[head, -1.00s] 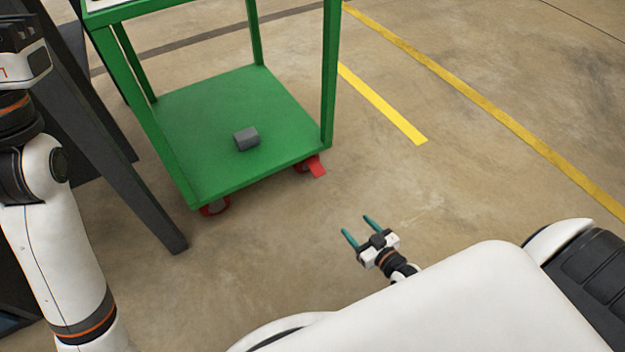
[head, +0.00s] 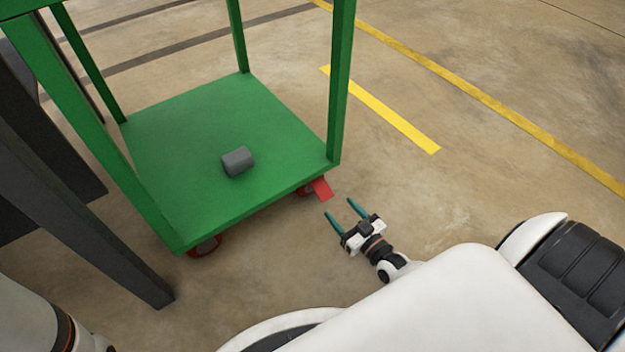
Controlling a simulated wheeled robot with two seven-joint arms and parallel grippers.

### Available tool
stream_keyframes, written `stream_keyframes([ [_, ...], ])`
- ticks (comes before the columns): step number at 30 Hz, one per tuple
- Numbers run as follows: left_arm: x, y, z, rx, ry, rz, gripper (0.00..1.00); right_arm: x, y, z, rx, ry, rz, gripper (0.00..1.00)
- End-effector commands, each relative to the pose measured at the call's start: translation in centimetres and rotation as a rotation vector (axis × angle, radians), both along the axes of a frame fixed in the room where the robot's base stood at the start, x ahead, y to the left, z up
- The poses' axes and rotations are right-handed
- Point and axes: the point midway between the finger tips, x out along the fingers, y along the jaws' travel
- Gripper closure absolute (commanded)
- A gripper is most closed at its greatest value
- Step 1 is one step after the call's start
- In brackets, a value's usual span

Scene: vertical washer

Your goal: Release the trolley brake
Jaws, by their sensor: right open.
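The green trolley (head: 190,205) stands at the left and middle of the head view, with its lower shelf and posts showing. Its red brake pedal (head: 321,189) sticks out at the caster under the near right corner. Another red caster (head: 205,246) shows under the near left corner. My right gripper (head: 341,212) is open and empty, low over the floor. Its two teal fingers point toward the trolley, just below and right of the brake pedal, apart from it. My left arm shows only in part at the lower left, and its gripper is out of view.
A grey block (head: 238,162) lies on the trolley's lower shelf. A dark frame leg (head: 95,225) stands on the floor left of the trolley. Yellow floor lines (head: 385,112) run to the right. The floor (head: 450,200) right of the trolley is clear.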

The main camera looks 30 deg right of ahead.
Motion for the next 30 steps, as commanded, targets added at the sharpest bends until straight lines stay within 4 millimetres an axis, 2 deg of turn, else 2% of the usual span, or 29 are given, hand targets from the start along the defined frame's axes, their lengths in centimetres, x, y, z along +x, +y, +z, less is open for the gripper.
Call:
stream_keyframes([
  [9, 0.0, 0.0, -4.2, 0.0, 0.001, 0.0, 1.0, 5.8, 0.5, -0.6, -0.001, -0.006, 0.001, 0.38],
  [16, 0.0, 0.0, -6.6, 0.0, 0.001, 0.0, 1.0, 9.7, 0.8, -0.5, 0.0, -0.003, 0.0, 0.38],
  [22, 0.0, 0.0, -7.3, 0.0, 0.001, 0.0, 1.0, 11.2, 0.9, -0.2, -0.001, -0.001, 0.0, 0.38],
  [30, 0.0, 0.0, -7.3, 0.001, 0.0, 0.0, 1.0, 11.3, 0.9, 0.0, -0.001, 0.001, 0.001, 0.38],
])
